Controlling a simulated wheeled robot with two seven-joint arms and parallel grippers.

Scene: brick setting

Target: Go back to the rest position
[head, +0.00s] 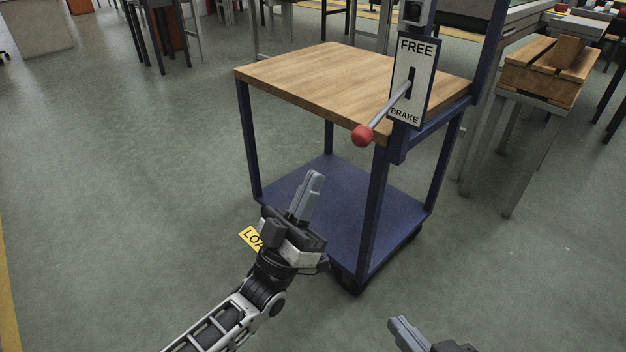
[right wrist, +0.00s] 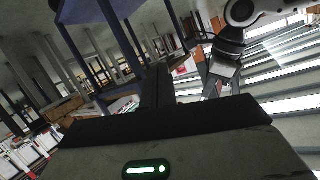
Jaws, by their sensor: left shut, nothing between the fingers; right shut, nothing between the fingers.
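My left gripper (head: 314,176) is shut and empty in the head view. It stands in front of the cart's lower shelf, apart from the lever. My right gripper (head: 396,322) shows only in part at the bottom edge of the head view, shut and empty. In the right wrist view its dark fingers (right wrist: 157,88) are together with nothing held. Both grippers are clear of the cart's wooden top (head: 310,75).
A blue-framed cart with a lower shelf (head: 390,205) stands ahead. Its FREE/BRAKE plate (head: 417,75) carries a lever with a red knob (head: 362,136) pointing outward and down. A wooden crate (head: 545,75) sits on a stand at right. The floor at left is free.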

